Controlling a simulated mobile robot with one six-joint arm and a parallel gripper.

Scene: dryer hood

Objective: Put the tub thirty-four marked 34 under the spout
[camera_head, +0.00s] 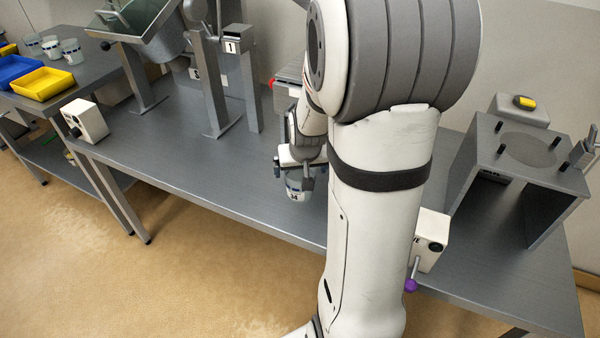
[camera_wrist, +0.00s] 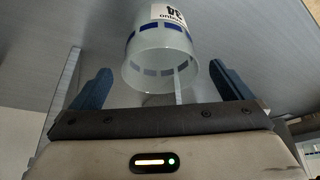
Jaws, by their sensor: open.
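The tub marked 34 (camera_head: 296,191) is a pale, see-through cup with blue marks, on the grey bench beside my arm. In the wrist view the tub (camera_wrist: 160,52) is between my fingers, with a gap on each side; its label reads upside down. My gripper (camera_head: 294,171) is open at the tub; its two blue fingers also show in the wrist view (camera_wrist: 160,72). My arm hides part of the bench. I cannot clearly pick out the spout; a metal hopper (camera_head: 150,38) stands on legs at the back left.
Posts labelled 1 (camera_head: 232,46) stand right of the hopper. A white control box (camera_head: 86,120) is at the bench's left, and another (camera_head: 430,238) with a purple-knobbed lever is at the right. A grey stand (camera_head: 525,150) is far right. Bench between left box and tub is mostly clear.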

